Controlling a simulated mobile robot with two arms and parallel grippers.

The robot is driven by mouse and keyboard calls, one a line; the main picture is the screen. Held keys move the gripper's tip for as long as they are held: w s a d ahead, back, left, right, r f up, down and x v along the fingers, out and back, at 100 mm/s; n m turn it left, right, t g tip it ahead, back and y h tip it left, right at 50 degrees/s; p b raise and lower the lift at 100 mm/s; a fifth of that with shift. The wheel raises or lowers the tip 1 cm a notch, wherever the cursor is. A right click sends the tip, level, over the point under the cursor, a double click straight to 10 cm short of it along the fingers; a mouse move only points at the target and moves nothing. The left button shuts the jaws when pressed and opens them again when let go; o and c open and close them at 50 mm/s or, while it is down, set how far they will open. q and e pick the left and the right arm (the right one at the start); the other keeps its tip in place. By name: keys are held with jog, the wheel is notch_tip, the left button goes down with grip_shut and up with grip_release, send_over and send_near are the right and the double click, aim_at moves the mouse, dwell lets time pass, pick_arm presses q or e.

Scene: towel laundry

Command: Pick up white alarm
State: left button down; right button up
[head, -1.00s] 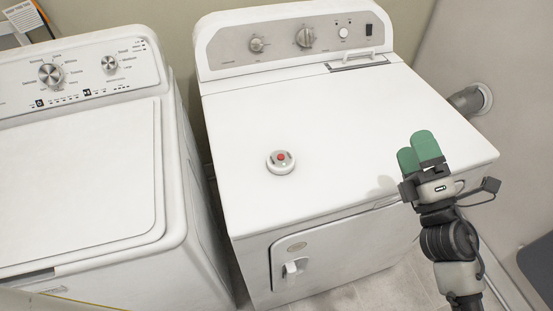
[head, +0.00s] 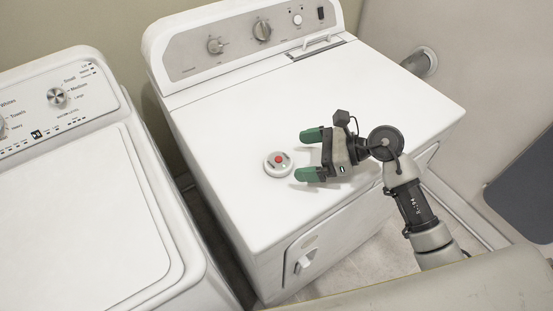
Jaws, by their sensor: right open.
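The white alarm (head: 278,164) is a small round white disc with a red button in its middle. My right gripper (head: 307,155) has green fingertips and points left at the alarm. Its two fingers are spread apart with nothing between them. The alarm lies just to the left of the fingertips, apart from them. My left gripper is not in view.
A washing machine (head: 75,225) stands on the left, with a narrow gap between it and the dryer. The dryer's control panel (head: 250,40) rises at the back. The rest of the dryer top is clear. A wall pipe (head: 422,62) is at the right.

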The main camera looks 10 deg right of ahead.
aim_at(279, 158)
jog(key=shift+x, duration=0.9)
jog(key=shift+a+r+p, duration=0.1)
jog(key=shift+a+p, duration=0.25)
jog(key=shift+a, duration=0.05)
jog(key=p+x, duration=0.1)
jog(key=x, duration=0.2)
jog(key=shift+a, duration=0.1)
jog(key=shift+w+a+f, duration=0.2)
jog(key=shift+a+f, duration=0.25)
jog(key=c, duration=1)
jog(key=shift+d, duration=0.1)
jog(key=shift+c, duration=0.2)
jog(key=shift+r, duration=0.15)
